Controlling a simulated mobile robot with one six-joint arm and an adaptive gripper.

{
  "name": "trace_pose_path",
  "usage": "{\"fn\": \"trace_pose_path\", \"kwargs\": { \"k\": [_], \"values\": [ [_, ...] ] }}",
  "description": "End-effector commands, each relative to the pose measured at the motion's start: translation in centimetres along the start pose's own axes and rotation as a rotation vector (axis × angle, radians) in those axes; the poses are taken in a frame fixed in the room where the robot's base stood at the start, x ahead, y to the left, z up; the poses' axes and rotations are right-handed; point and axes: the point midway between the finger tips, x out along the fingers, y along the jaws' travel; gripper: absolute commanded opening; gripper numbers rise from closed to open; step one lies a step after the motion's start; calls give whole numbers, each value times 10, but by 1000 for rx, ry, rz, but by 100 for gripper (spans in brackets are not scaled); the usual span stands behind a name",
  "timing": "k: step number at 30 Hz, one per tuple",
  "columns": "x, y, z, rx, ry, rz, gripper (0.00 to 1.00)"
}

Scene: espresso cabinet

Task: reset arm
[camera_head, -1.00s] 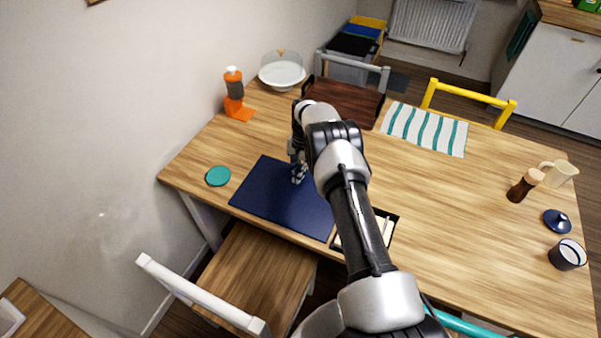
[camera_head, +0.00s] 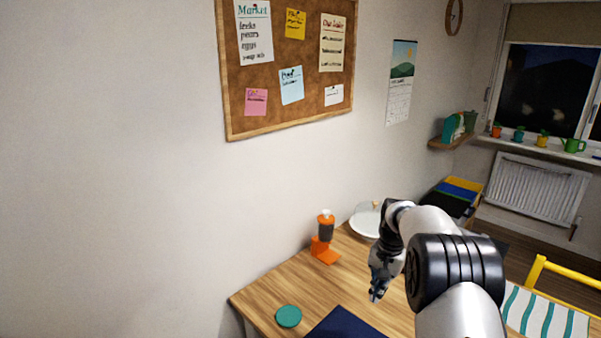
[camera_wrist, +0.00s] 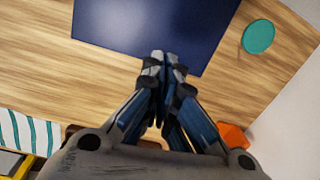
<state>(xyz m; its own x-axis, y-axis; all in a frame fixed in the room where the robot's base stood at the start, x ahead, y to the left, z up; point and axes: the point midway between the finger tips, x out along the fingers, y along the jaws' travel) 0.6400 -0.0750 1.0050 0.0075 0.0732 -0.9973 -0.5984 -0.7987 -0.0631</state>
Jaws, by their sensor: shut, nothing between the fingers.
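My gripper (camera_head: 376,294) is raised above the wooden table (camera_head: 270,290) in the head view, pointing down. In the wrist view my gripper (camera_wrist: 164,58) has its fingertips together and nothing between them. Its tips overlap the near edge of the dark blue mat (camera_wrist: 150,20) in that picture. The mat also shows at the bottom of the head view (camera_head: 345,325), partly cut off.
A teal coaster (camera_head: 288,316) lies left of the mat. An orange dispenser (camera_head: 324,240) and a white domed cake stand (camera_head: 366,220) stand near the wall. A striped cloth (camera_head: 545,314) and yellow chair (camera_head: 560,272) are at right. A corkboard (camera_head: 285,65) hangs on the wall.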

Motion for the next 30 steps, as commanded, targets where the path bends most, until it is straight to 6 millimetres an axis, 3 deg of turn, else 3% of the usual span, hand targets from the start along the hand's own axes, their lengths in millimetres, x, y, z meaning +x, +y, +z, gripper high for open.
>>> {"fn": "trace_pose_path", "kwargs": {
  "k": [1,6,15,22,30],
  "values": [
    [-25,-1,10,-24,19,-7,0],
    [-91,5,47,-108,70,-19,0],
    [-178,32,132,-256,161,-39,0],
    [-214,66,207,-369,232,-48,0],
    [-222,114,292,-500,315,-56,0]
  ]
}}
